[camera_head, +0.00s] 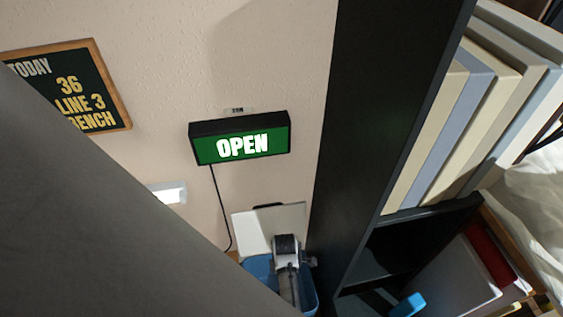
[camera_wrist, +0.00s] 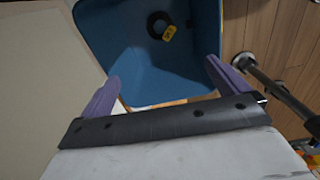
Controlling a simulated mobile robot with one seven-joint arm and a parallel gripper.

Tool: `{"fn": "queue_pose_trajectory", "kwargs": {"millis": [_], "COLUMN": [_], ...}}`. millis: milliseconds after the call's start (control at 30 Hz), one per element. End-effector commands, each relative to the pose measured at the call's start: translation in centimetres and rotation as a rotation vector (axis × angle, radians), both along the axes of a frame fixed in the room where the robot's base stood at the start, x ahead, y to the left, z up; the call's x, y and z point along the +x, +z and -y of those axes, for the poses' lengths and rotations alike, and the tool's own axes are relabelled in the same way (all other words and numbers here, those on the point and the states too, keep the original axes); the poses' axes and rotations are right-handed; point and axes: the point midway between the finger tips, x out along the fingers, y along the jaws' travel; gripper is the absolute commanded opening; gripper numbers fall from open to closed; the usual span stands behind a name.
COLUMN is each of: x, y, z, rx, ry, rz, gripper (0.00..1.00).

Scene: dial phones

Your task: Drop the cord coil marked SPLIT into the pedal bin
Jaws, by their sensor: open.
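The blue pedal bin (camera_wrist: 95,25) fills the upper middle of the wrist view, and I look down into it. A black cord coil (camera_wrist: 154,17) with a yellow tag (camera_wrist: 169,33) lies inside on the bin's floor; the tag's writing is too small to read. My gripper (camera_wrist: 162,71) is open over the bin, its two purple fingers apart with nothing between them. In the head view the blue bin (camera_head: 259,266) stands low against the wall with its pale lid (camera_head: 253,228) raised. My wrist covers part of it there, and the coil is hidden.
A dark shelf unit (camera_head: 375,80) with upright binders (camera_head: 455,120) rises right of the bin. A lit OPEN sign (camera_head: 241,146) hangs on the wall above, its cable running down. In the wrist view, a dark bar (camera_wrist: 275,88) and wooden floor (camera_wrist: 290,35) show at right.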

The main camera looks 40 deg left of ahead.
Motion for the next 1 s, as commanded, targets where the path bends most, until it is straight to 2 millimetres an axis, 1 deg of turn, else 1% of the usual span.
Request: {"fn": "queue_pose_trajectory", "kwargs": {"millis": [33,100,200,333,500,1000], "x": [0.0,0.0,0.0,0.0,0.0,0.0], "y": [1.3,2.7,4.3,5.6,6.1,6.1], "z": [0.0,0.0,0.0,0.0,0.0,0.0], "rx": [0.002,0.002,0.001,0.0,-0.001,-0.001], "ry": [0.0,0.0,0.0,0.0,0.0,0.0], "rz": [0.002,0.002,0.001,0.0,-0.001,-0.001], "gripper": [1.0,1.0,1.0,1.0,1.0,1.0]}}
